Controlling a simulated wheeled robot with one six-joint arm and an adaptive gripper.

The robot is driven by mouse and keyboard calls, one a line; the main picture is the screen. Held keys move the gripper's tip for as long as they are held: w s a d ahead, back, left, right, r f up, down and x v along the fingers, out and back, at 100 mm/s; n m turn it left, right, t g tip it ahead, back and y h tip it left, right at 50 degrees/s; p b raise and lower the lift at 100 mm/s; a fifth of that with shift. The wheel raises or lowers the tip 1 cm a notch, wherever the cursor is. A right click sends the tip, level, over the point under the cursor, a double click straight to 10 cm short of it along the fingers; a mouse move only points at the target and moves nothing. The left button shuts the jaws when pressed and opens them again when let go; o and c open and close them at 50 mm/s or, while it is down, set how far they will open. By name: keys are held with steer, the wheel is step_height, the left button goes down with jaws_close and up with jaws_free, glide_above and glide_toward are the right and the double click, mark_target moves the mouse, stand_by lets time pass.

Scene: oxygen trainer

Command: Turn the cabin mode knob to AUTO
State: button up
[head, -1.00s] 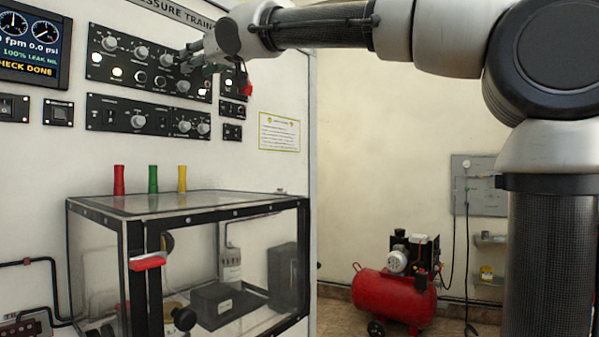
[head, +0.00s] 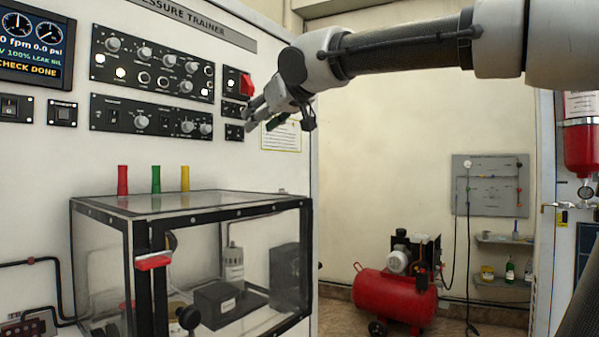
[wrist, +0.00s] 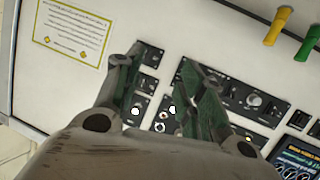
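The upper black control panel (head: 152,64) carries several round grey knobs and lit white lamps. The lower panel (head: 150,118) has a larger knob (head: 141,122) and two smaller knobs at its right. Labels are too small to read, so I cannot tell which knob is cabin mode or where it points. My gripper (head: 278,122) is in front of the cabinet, right of both panels, and touches no knob. In the wrist view my gripper (wrist: 160,80) has its fingers spread and nothing between them; the panels show beyond, partly hidden by the fingers.
A red switch cover (head: 246,84) is just above my gripper. A display (head: 35,45) is at upper left. A clear chamber (head: 190,202) with red, green and yellow handles stands below the panels. A red compressor (head: 395,295) is on the floor; the space right of the cabinet is open.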

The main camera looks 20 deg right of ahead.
steer(key=s+d+f+m+g+h, duration=0.1)
steer(key=s+d+f+g+h, duration=0.1)
steer(key=d+f, duration=0.6)
step_height(320, 180, down, 4)
steer(key=shift+s+d+m+h, duration=0.15)
steer(key=shift+s+m+h, duration=0.25)
steer(key=shift+s, duration=0.35)
steer(key=s+d+f+m+g+h, duration=0.1)
steer(key=s+d+f+g, duration=0.2)
steer(key=s+d+f, duration=0.3)
steer(key=s+d+f+m+g+h, duration=0.1)
steer(key=s+d+f+g, duration=0.3)
steer(key=s+f, duration=1.1)
step_height(320, 180, down, 5)
steer(key=shift+d+m, duration=0.6)
steer(key=shift+d, duration=0.4)
